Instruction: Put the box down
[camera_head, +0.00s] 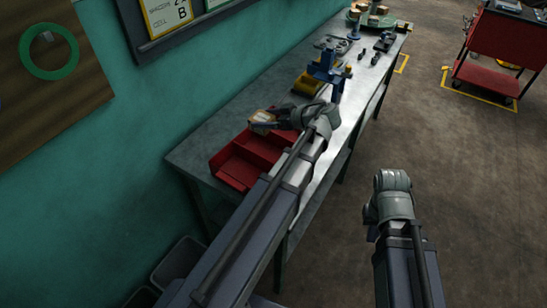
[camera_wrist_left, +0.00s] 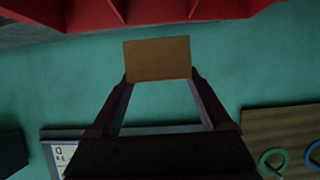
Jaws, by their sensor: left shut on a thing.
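A small brown cardboard box (camera_wrist_left: 158,59) is between the two fingers of my left gripper (camera_wrist_left: 160,82) in the left wrist view. My left gripper is shut on it. In the head view the box (camera_head: 263,117) shows at the end of my left arm, over or beside the red tray near the wall side of the grey workbench (camera_head: 200,150). I cannot tell whether its underside touches anything. My right arm points forward over the floor at the right, but its fingers are hidden behind its wrist.
A red divided tray (camera_head: 238,165) stands at the near end of the bench. Further along are a blue and yellow tool (camera_head: 325,70), several small parts and a green round tray (camera_head: 372,18) with blocks. A red cart (camera_head: 497,45) stands at the far right. The teal wall borders the bench.

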